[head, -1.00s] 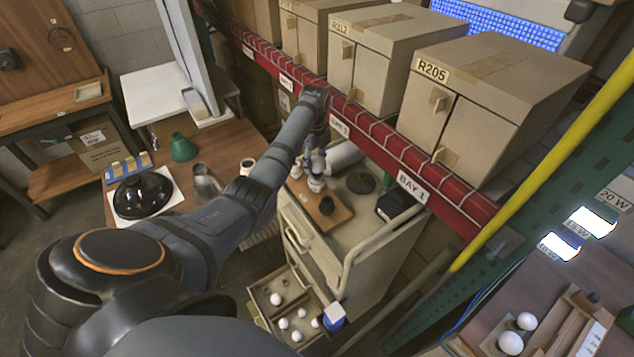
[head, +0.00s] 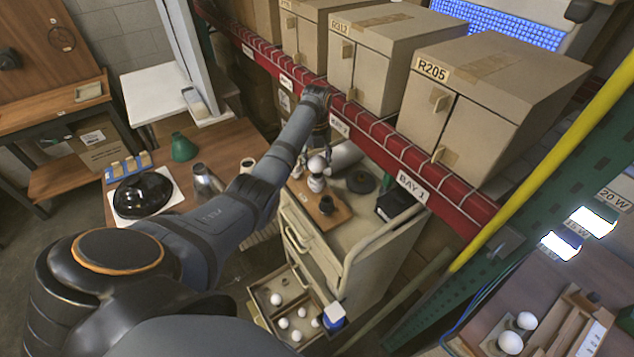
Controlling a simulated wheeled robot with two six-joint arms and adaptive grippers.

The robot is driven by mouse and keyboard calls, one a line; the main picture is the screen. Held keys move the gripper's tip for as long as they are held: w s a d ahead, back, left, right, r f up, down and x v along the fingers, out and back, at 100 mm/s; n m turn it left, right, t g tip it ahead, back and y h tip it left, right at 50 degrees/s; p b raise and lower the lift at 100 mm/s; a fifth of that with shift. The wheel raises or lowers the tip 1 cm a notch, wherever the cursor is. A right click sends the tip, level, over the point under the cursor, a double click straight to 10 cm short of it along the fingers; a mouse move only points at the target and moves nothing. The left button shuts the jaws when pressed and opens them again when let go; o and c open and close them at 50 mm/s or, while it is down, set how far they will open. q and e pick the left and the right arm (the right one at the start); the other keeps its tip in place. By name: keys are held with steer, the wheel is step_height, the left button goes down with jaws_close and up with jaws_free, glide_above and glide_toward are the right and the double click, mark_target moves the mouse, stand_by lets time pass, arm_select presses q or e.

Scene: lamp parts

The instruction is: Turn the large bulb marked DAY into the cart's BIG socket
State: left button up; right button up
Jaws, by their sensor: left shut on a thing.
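My left arm reaches from the left over the cart (head: 372,228), and its gripper (head: 318,150) points down above the cart top. The gripper is small and partly hidden by my own wrist, but it is shut on a white round bulb (head: 317,164). The bulb is right above a white fitting (head: 316,184) on a brown board (head: 338,215); I cannot tell whether they touch. A dark, empty-looking socket (head: 326,205) stands beside it on the board. The DAY and BIG markings are too small to read. My right gripper is not in view.
A dark disc (head: 361,182) and a black box (head: 395,203) sit on the cart top. The red shelf beam (head: 385,150) with cardboard boxes runs close behind.

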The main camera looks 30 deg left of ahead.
arm_select(q)
steer(key=shift+s+d+f+m, duration=0.1)
steer(key=shift+f+m, duration=0.15)
steer(key=shift+m, duration=0.45)
steer(key=m, duration=0.2)
steer(key=shift+d+m, duration=0.1)
steer(key=shift+m, duration=0.3)
steer(key=o, duration=0.6)
steer(key=shift+o, duration=1.1)
steer(key=shift+w, duration=0.2)
